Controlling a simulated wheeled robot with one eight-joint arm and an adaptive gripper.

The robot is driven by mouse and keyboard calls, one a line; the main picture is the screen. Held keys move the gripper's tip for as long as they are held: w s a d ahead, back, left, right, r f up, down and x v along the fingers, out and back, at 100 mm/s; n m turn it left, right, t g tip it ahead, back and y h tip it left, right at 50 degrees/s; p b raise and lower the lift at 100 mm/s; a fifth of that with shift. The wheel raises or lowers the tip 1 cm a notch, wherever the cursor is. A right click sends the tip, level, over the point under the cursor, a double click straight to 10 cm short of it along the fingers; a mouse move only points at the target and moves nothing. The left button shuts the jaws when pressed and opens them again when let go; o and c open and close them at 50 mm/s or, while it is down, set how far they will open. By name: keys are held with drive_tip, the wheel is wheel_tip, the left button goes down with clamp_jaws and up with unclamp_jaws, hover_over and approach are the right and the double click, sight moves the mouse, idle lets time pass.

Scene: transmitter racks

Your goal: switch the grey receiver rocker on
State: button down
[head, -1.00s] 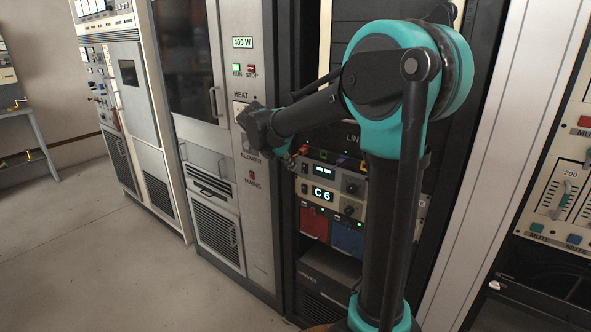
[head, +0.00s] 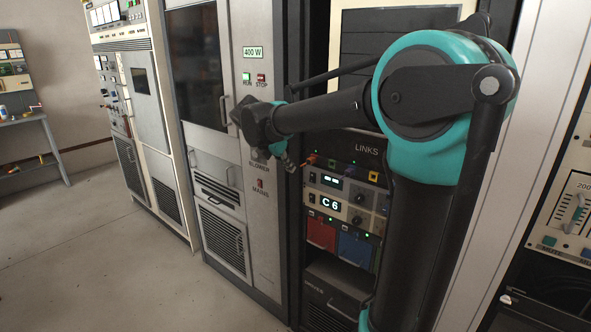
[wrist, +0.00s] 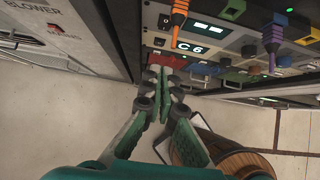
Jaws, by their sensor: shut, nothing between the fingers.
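The rack marked LINKS holds two stacked receiver units. The upper, greyer unit (head: 345,187) has a small lit display, and the paler unit (head: 345,208) below shows C 6. Small dark rockers sit at their left ends; in the wrist view one rocker (wrist: 163,21) shows on the upper unit and another (wrist: 158,42) on the lower. I cannot tell which way either is tipped. My gripper (head: 287,160) is shut and empty, left of the rack front. In the wrist view its fingertips (wrist: 161,76) are together, below the C 6 unit in the picture and apparently apart from the rockers.
Coloured plugs with cables, including an orange one (wrist: 178,18), stick out above and beside the units. Red (head: 321,233) and blue (head: 354,248) modules lie below. The grey 400 W cabinet (head: 262,215) stands close on the left. Open floor (head: 120,270) lies before it.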

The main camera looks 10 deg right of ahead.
sight(312, 180)
drive_tip(key=shift+f, duration=0.2)
drive_tip(key=shift+w+d+r+x, duration=0.25)
drive_tip(key=shift+d+r+x, duration=0.05)
drive_tip(key=shift+x, duration=1.8)
drive_tip(key=shift+w+d+r+x, duration=0.25)
drive_tip(key=shift+w+r+x, duration=0.05)
drive_tip(key=shift+x, duration=1.85)
drive_tip(key=shift+w+d+r+x, duration=0.25)
drive_tip(key=shift+d+r+x, duration=0.05)
drive_tip(key=shift+x, duration=1.8)
drive_tip(key=shift+w+d+f, duration=0.1)
drive_tip(key=shift+w+d, duration=0.05)
drive_tip(key=shift+d, duration=0.05)
drive_tip(key=shift+r, duration=0.85)
